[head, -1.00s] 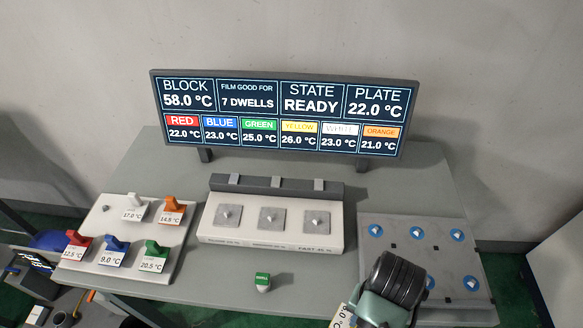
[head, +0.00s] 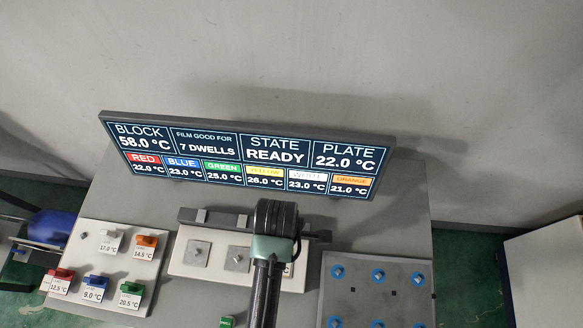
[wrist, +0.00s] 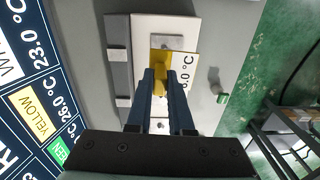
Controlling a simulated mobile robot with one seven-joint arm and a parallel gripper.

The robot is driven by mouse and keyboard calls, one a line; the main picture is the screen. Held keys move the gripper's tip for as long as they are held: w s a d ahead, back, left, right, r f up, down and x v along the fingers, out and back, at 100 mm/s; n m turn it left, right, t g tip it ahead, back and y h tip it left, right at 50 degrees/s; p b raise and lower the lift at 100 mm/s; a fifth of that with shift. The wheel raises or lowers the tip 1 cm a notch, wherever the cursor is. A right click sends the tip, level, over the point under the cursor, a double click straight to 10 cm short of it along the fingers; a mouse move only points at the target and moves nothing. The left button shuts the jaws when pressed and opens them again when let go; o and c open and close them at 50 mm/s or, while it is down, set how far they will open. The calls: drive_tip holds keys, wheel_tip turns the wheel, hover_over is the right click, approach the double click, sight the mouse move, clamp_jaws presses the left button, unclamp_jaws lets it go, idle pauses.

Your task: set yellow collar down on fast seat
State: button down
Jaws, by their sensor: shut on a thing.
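In the wrist view my gripper (wrist: 160,76) is shut on the yellow collar (wrist: 158,58), with its printed temperature tag (wrist: 187,76) beside the right finger. The collar overlaps part of the fast seat's grey square plate (wrist: 174,42), the end plate on the white block; I cannot tell whether it touches. In the head view my arm covers the fast seat, the collar and the gripper's fingers.
The white seat block (head: 184,262) shows two bare plates left of my arm. A dark bar (head: 222,220) runs behind it under the display (head: 250,155). A green collar (head: 227,322) stands in front. A left tray (head: 75,262) holds several tagged collars; a grey plate (head: 400,300) lies right.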

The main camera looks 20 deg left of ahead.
drive_tip(key=shift+w+a+r+n, duration=0.1)
drive_tip(key=shift+r+n, duration=0.05)
drive_tip(key=shift+n, duration=0.15)
drive_tip(key=shift+s+r, duration=0.1)
drive_tip(key=shift+s, duration=0.35)
drive_tip(key=shift+w+f, duration=0.2)
drive_tip(key=shift+f, duration=0.2)
drive_tip(key=shift+f+b, duration=1.75)
drive_tip(key=shift+f, duration=1)
drive_tip(key=shift+f+b, duration=0.6)
drive_tip(key=shift+f, duration=0.35)
drive_tip(key=c, duration=0.7)
unclamp_jaws()
drive_tip(key=shift+c, duration=0.2)
drive_tip(key=shift+r, duration=0.15)
